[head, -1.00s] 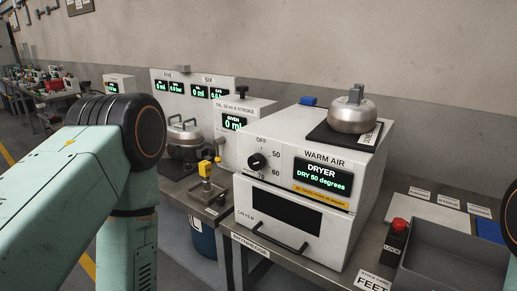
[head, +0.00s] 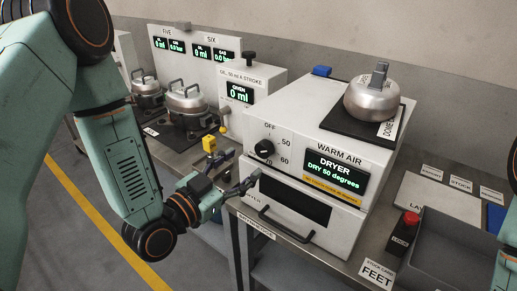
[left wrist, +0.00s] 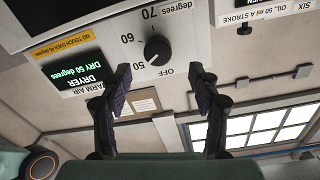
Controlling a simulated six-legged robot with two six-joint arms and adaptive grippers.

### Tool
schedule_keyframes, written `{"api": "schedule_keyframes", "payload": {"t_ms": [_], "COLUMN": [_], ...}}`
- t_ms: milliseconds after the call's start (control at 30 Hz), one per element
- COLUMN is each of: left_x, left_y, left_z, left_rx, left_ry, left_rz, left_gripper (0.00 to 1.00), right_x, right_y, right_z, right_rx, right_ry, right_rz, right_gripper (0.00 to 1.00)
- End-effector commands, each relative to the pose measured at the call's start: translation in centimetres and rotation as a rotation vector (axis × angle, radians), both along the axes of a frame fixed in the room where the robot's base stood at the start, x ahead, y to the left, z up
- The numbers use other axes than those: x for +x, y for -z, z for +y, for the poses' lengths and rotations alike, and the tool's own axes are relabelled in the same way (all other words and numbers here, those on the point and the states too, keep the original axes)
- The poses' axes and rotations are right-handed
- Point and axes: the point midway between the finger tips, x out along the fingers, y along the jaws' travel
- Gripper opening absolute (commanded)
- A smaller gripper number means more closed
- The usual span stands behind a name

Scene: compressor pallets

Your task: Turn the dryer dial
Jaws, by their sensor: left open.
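The dryer dial (head: 264,149) is a round black knob on the white front of the dryer (head: 330,222), left of its screen (head: 335,172), which reads DRY 50 degrees. Marks OFF, 50, 60 and 70 surround it. My left gripper (head: 244,166) is open and empty, just below and in front of the dial, apart from it. In the left wrist view the dial (left wrist: 157,49) appears upside down, beyond the gap between the open fingers (left wrist: 160,78). My right gripper is not in view.
A metal dome (head: 371,101) sits on a black pad on the dryer. The dryer's door handle (head: 285,225) is below the dial. A yellow-topped fitting (head: 210,144) stands close left of my gripper. A grey tray (head: 450,250) and red button (head: 411,218) are at right.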

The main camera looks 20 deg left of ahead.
Motion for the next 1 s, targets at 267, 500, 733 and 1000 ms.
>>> {"api": "schedule_keyframes", "payload": {"t_ms": [267, 500, 733, 1000], "left_x": [3.4, 6.1, 6.9, 6.9], "left_y": [0.0, 0.0, 0.0, 0.0], "left_z": [-1.4, -2.3, -2.4, -2.3], "left_rx": [0.003, 0.001, -0.002, -0.002], "left_ry": [0.003, 0.002, -0.001, -0.001], "left_rz": [0.0, 0.0, 0.003, 0.003], "left_gripper": [0.62, 0.62, 0.62, 0.53], "right_x": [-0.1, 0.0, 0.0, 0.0], "right_y": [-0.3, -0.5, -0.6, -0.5], "right_z": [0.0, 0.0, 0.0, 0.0], "right_rx": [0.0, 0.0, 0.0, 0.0], "right_ry": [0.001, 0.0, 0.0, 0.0], "right_rz": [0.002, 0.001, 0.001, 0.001], "right_gripper": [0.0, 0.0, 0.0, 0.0]}}
